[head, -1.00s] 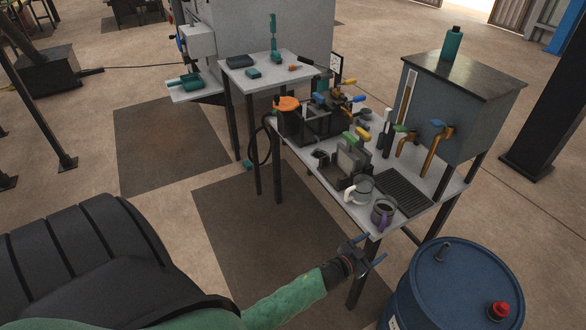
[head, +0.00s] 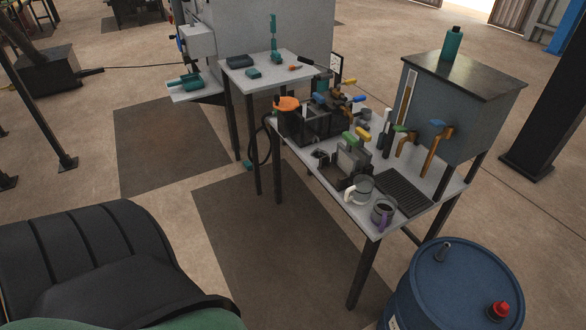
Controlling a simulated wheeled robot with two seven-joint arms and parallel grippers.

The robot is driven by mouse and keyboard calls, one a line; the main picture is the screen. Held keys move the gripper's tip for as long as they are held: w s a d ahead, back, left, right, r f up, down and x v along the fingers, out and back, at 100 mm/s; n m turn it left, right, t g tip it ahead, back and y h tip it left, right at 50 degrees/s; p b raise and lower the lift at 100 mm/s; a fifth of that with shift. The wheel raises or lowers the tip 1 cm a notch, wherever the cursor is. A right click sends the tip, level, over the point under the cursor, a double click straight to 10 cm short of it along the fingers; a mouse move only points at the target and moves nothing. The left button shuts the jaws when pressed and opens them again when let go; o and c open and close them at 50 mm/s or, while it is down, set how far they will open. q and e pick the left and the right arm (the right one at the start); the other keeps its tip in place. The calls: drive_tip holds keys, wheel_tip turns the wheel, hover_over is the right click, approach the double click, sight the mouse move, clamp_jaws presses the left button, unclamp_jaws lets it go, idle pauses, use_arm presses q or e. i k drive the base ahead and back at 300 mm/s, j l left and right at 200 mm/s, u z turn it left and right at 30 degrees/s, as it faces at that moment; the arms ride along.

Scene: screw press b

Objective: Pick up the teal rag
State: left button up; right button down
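I cannot tell for sure which thing is the teal rag. A small teal item (head: 247,164) lies low beside a leg of the work table, on or near the floor. Another teal item (head: 184,83) lies on a low shelf at the machine's left, and a small teal block (head: 253,73) is on the small back table. These are too small to tell cloth from hard parts.
A blue barrel (head: 455,290) is at the lower right. Dark floor mats (head: 265,240) are clear.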

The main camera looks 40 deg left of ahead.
sight(253, 73)
drive_tip(key=u, duration=1.6)
